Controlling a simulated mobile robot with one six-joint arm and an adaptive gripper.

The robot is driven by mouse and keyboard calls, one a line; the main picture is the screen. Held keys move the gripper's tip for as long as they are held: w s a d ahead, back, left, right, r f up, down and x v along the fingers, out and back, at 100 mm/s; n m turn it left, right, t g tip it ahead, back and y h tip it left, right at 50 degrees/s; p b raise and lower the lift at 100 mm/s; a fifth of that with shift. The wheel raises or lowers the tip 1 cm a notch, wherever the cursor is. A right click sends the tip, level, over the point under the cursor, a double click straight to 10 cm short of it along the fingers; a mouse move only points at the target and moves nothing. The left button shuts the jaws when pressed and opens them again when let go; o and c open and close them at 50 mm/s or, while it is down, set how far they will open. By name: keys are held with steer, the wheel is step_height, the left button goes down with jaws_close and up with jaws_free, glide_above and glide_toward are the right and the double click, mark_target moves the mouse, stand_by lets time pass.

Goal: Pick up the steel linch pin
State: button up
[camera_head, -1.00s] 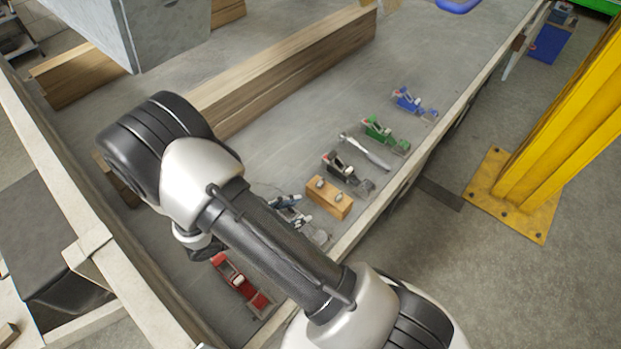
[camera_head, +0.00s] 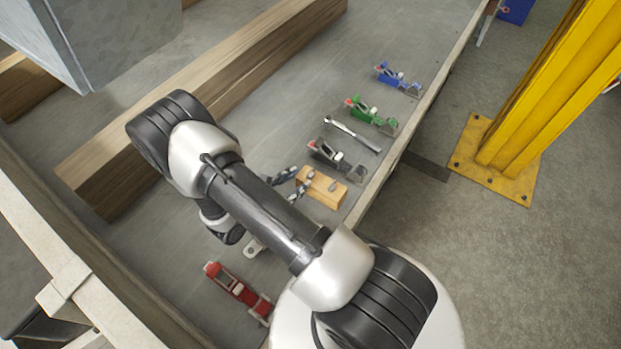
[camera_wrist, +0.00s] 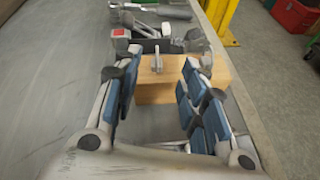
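A wooden block (camera_head: 323,190) lies on the grey bed near the bed's edge rail; it also shows in the wrist view (camera_wrist: 160,93). A small steel pin (camera_wrist: 157,62) stands up from its top in the wrist view; it looks like the linch pin. A second metal piece (camera_wrist: 207,60) shows on the block's right part, partly behind a finger. My gripper (camera_wrist: 159,72) is open, with blue-padded fingers on either side of the view to the steel pin. In the head view my gripper (camera_head: 294,182) is at the left end of the block. I cannot tell whether it touches.
A black-grey clamp (camera_head: 336,157), a ratchet (camera_head: 352,133), a green clamp (camera_head: 371,114) and a blue clamp (camera_head: 398,79) lie beyond the block. A red clamp (camera_head: 238,290) and a metal plate with a hole (camera_head: 254,248) lie nearer. A long timber beam (camera_head: 215,95) lies left.

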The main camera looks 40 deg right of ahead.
mark_target(309, 173)
steer(key=b+x, duration=0.1)
steer(key=x, duration=0.6)
steer(key=shift+r+b, duration=0.25)
steer(key=shift+b, duration=0.15)
steer(key=shift+c, duration=0.4)
jaws_close()
